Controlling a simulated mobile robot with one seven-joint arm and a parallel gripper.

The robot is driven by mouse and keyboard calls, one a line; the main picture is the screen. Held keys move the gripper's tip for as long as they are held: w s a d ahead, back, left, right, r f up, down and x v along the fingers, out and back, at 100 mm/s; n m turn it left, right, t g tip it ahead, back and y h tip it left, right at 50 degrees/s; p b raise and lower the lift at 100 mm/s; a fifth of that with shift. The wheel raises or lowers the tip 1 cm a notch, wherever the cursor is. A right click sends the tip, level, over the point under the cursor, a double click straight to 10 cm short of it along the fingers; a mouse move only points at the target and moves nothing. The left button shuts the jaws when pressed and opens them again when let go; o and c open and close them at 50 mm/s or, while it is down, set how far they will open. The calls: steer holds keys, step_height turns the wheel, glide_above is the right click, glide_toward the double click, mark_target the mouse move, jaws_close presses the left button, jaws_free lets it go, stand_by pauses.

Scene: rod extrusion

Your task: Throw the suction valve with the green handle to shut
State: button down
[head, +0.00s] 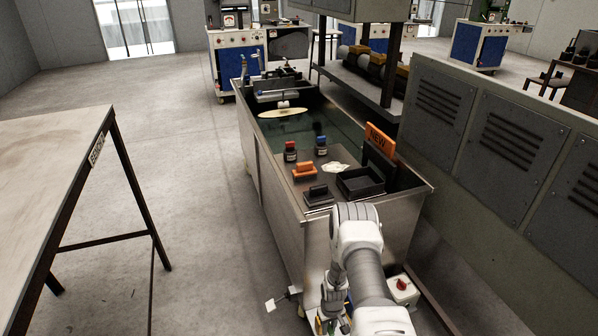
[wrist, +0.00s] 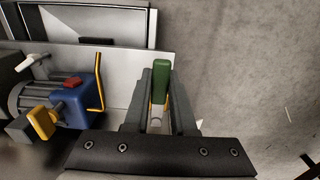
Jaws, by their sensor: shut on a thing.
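The green handle (wrist: 161,72) of the suction valve stands between the two dark fingers of my gripper (wrist: 161,88) in the wrist view. My gripper is shut on it. The handle's green end sticks out past the fingertips; its lower part and the valve body are hidden by the fingers and gripper body. In the head view my arm reaches down at the near end of the steel tank, and I cannot make out the green handle there.
A blue pump (wrist: 78,103) with a grey motor, a yellow bent rod (wrist: 100,82) and a yellow handle (wrist: 41,122) sit left of my gripper. The steel tank (head: 285,222) holds a tray of small items.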

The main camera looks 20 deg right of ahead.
steer(key=shift+a+m+b, duration=0.35)
steer(key=shift+a+m, duration=0.15)
steer(key=shift+m, duration=0.5)
steer(key=shift+w+a+m+b, duration=0.15)
steer(key=shift+a+m+b, duration=0.3)
steer(key=shift+m, duration=0.55)
steer(key=shift+w+a+m+b, duration=0.15)
steer(key=shift+a+m+b, duration=0.3)
steer(key=shift+m, duration=0.55)
